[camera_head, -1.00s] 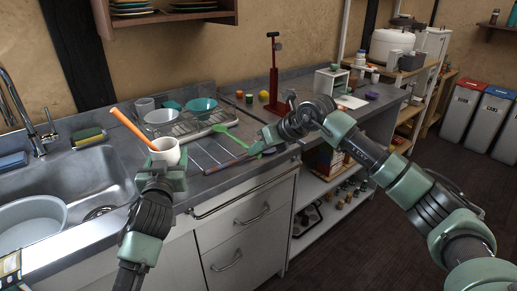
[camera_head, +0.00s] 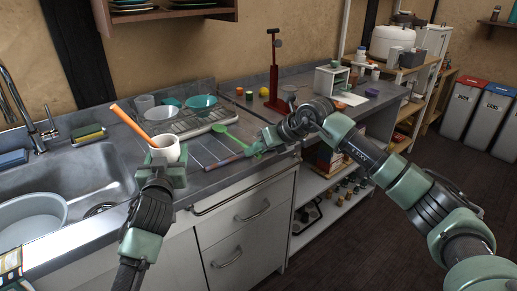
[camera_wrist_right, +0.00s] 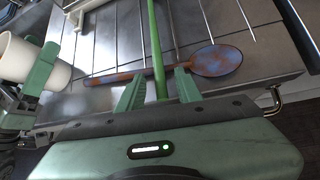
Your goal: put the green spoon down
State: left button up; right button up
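The green spoon (camera_head: 226,132) lies over the ribbed drainboard part of the counter, its head toward the rack. In the right wrist view its handle (camera_wrist_right: 155,45) runs between the two fingers of my right gripper (camera_wrist_right: 158,88), with a gap on both sides. The right gripper is open; it also shows in the head view (camera_head: 257,148). The handle crosses over a blue-and-brown mottled spoon (camera_wrist_right: 216,61). My left gripper (camera_head: 165,172) is shut on a white mug (camera_head: 161,152), also at the left of the wrist view (camera_wrist_right: 22,58). An orange utensil (camera_head: 131,122) leans in the mug.
A dish rack (camera_head: 190,122) with bowls stands behind the spoon. The sink (camera_head: 90,165) is to the left. A red stand (camera_head: 275,75) and a small white open box (camera_head: 332,80) stand farther right on the counter. The counter's front edge is close below the right gripper.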

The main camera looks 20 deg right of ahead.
jog(key=shift+r, duration=0.1)
jog(key=shift+r, duration=0.3)
jog(key=v, duration=1.2)
jog(key=shift+r, duration=0.25)
pick_arm(q)
jog(key=o, duration=1.9)
jog(key=shift+o, duration=0.2)
